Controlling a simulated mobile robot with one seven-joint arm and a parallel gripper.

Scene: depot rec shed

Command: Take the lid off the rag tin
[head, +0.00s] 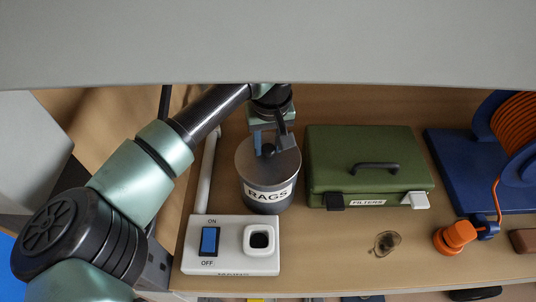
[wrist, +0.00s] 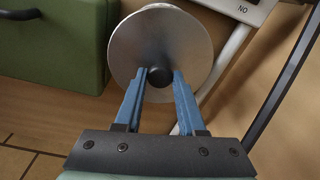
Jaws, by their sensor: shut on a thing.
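The rag tin (head: 266,194) is a grey metal cylinder with a "RAGS" label, standing on the shelf in the head view. Its round metal lid (head: 284,162) has a dark knob (head: 268,150) in the middle. The lid (wrist: 160,30) also shows in the wrist view, with the knob (wrist: 159,77) between the blue fingers. My gripper (wrist: 159,76) is shut on the lid's knob. In the head view, the gripper (head: 268,146) reaches the knob from behind. The lid appears to be on or just over the tin; I cannot tell whether there is a gap.
A green box (head: 330,165) labelled "FILTERS" stands close right of the tin. A white switch box (head: 228,262) is in front left. A blue reel (head: 480,170) with orange cord stands at the right. A grey panel (head: 270,40) overhangs above.

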